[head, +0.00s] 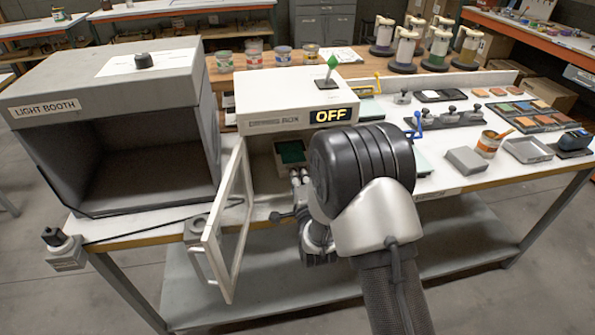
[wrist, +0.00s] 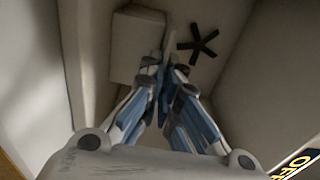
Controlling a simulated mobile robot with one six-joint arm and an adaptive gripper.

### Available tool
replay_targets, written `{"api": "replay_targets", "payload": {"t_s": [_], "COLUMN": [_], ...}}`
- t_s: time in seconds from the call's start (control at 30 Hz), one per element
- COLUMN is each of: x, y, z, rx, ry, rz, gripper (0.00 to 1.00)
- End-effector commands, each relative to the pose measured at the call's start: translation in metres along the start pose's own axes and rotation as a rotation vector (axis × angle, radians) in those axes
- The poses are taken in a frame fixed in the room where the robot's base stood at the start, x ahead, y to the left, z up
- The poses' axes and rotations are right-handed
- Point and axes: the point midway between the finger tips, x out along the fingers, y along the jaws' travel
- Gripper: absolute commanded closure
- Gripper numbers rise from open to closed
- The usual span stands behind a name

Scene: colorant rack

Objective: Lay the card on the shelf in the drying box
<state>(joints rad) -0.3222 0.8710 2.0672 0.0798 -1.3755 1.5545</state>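The drying box (head: 268,100) is a white cabinet with an OFF display, and its framed door (head: 228,222) stands open to the front left. A dark green card (head: 290,152) shows flat inside the opening. In the wrist view the card (wrist: 169,36) appears edge-on as a thin strip between the fingertips. My gripper (head: 299,175) reaches into the box, and its fingers (wrist: 167,62) have closed together on the card's near edge. A pale block, apparently the shelf (wrist: 137,45), lies alongside the card. I cannot tell whether they touch.
A dark fan (wrist: 198,45) is on the box's inner back wall. The light booth (head: 110,120) stands left of the open door. Trays, pots and color samples (head: 520,115) fill the bench at right.

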Motion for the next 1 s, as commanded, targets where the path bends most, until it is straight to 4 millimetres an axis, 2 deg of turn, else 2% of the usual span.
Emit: {"api": "replay_targets", "payload": {"t_s": [0.03, 0.43, 0.67, 0.9, 1.0], "x": [0.0, 0.0001, 0.0001, 0.0, 0.0], "y": [0.0008, 0.0005, 0.0005, 0.0007, 0.0007], "z": [0.0, 0.0, 0.0, 0.0, 0.0], "rx": [0.0, 0.0, 0.0, 0.0, 0.0], "ry": [0.0, 0.0, 0.0, 0.0, 0.0], "rz": [0.0, -0.001, -0.001, 0.0, 0.0], "gripper": [1.0, 0.72, 0.72, 0.56, 0.55]}}
